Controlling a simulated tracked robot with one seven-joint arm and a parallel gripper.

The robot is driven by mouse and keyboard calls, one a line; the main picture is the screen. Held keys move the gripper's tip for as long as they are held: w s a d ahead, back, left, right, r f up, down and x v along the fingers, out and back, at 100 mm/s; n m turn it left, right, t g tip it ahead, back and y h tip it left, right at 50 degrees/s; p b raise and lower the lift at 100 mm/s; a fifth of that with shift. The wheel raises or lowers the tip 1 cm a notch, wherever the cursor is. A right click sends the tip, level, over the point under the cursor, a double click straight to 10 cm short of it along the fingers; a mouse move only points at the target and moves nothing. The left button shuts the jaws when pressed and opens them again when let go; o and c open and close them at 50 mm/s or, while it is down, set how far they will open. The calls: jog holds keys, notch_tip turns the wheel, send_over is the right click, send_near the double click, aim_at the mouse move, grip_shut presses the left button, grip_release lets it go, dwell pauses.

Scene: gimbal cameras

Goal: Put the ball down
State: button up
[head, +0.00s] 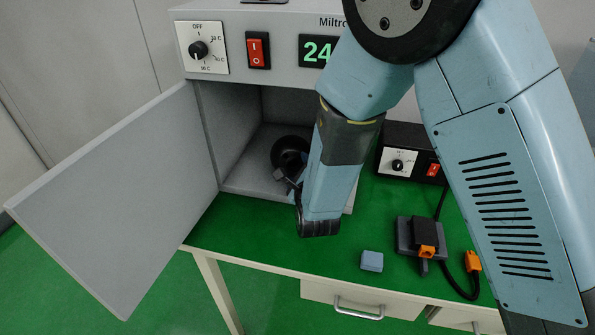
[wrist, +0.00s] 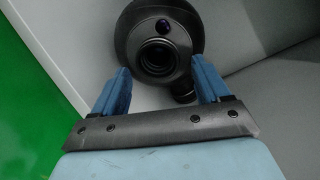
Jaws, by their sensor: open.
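The ball (head: 289,151) is a dark, round gimbal camera inside the open grey oven chamber, near its front. In the wrist view the ball (wrist: 128,38) shows its black lens, facing me, and a small bluish round window above it. My gripper (wrist: 160,82) is open, with its two blue fingers apart at the lower left and lower right of the ball. I cannot tell whether either finger touches it. In the head view my gripper (head: 292,186) reaches into the chamber opening, and my wrist hides part of it. The ball appears to sit on the chamber floor.
The oven door (head: 115,195) stands wide open at the left. The oven (head: 275,30) stands on a green-topped bench (head: 250,215).

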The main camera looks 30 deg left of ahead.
jog(key=v, duration=1.2)
jog(key=shift+r, duration=0.1)
